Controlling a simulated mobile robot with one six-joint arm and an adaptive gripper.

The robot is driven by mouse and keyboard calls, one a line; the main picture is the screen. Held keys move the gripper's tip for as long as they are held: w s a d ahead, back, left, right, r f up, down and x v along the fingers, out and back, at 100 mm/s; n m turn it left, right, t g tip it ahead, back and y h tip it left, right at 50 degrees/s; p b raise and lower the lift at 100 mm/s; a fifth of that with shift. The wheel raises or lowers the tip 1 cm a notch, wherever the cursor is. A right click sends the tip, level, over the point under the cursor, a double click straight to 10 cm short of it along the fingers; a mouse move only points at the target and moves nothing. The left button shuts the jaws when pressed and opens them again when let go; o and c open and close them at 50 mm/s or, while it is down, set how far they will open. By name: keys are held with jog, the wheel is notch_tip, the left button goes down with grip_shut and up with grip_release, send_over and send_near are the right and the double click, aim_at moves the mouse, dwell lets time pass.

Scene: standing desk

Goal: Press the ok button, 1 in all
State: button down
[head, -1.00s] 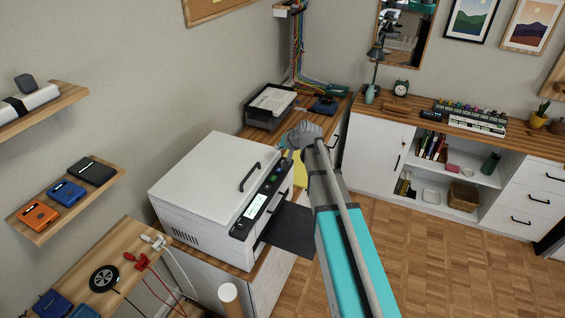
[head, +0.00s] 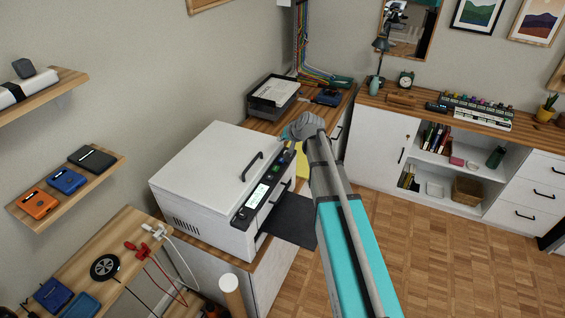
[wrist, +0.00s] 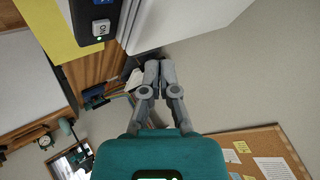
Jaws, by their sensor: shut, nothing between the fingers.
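The ok button (wrist: 100,28) is a pale square key marked OK near the end of a dark control panel (wrist: 92,14), at the upper left of the wrist view. In the head view the panel (head: 245,213) runs along the front edge of a white printer-like machine (head: 205,170); the ok button cannot be made out there. My gripper (wrist: 160,66) is shut and empty in the wrist view, its fingertips together, to the right of and below the button in the picture and apart from it.
A yellow sheet (wrist: 62,35) lies beside the panel. The machine's lid has a black handle (head: 252,166). A dark tray (head: 290,220) juts from its front. A paper tray (head: 272,92) stands on the desk behind. A corkboard (wrist: 255,155) hangs on the wall.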

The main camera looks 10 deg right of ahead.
jog(key=shift+f+b, duration=3.35)
jog(key=shift+f, duration=0.25)
jog(key=shift+f+b, duration=0.75)
jog(key=shift+r, duration=0.2)
jog(key=shift+r+p, duration=0.6)
jog(key=shift+p, duration=0.2)
jog(key=shift+r, duration=0.1)
notch_tip(320, 180, up, 5)
jog(key=p, duration=0.5)
